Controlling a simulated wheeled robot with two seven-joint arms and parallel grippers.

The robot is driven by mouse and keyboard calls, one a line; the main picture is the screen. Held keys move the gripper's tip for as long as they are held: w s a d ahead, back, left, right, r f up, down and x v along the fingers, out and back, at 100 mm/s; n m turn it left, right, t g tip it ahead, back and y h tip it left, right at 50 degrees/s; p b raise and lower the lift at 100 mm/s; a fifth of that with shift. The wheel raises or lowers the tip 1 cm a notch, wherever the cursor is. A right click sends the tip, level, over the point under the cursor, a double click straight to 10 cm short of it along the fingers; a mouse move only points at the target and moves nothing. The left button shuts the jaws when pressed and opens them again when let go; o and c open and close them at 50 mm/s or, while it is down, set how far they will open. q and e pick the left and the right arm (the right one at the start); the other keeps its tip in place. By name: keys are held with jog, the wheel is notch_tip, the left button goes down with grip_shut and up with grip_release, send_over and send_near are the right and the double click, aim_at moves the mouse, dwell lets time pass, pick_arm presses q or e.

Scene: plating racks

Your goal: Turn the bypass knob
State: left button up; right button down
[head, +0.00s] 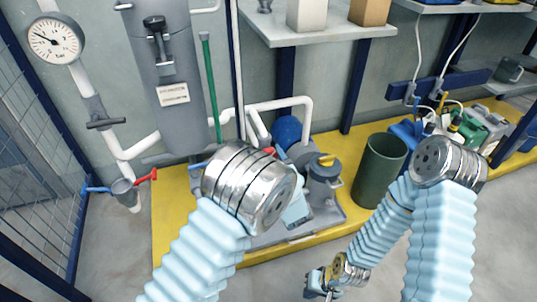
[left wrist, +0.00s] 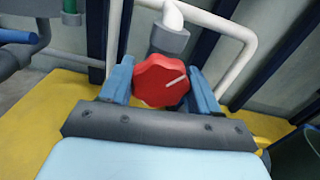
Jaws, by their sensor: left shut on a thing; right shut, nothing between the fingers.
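The bypass knob is a red, lobed knob (left wrist: 160,80) with a pale line on its face, mounted on a grey fitting of the white piping. In the left wrist view my left gripper (left wrist: 162,88) has one blue finger on each side of the knob and is shut on it. The pale line points up and to the right. In the head view my silver left wrist joint hides most of this gripper and the knob; a bit of red shows just above the joint. My right gripper (head: 318,284) is low in the head view, shut and empty, away from the knob.
A yellow platform (head: 170,235) carries the piping, a grey canister (head: 322,180) and a dark green bin (head: 378,170). A red-and-blue-handled valve (head: 124,186) and a pressure gauge (head: 54,38) are at left. A shelf (head: 300,36) overhangs behind. Floor is clear in front.

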pick_arm(q)
jog(key=o, duration=1)
jog(key=shift+s, duration=0.1)
jog(key=v, duration=1.3)
jog(key=shift+s+d+p, duration=0.15)
jog(key=shift+s+p, duration=0.15)
jog(key=shift+p, duration=0.1)
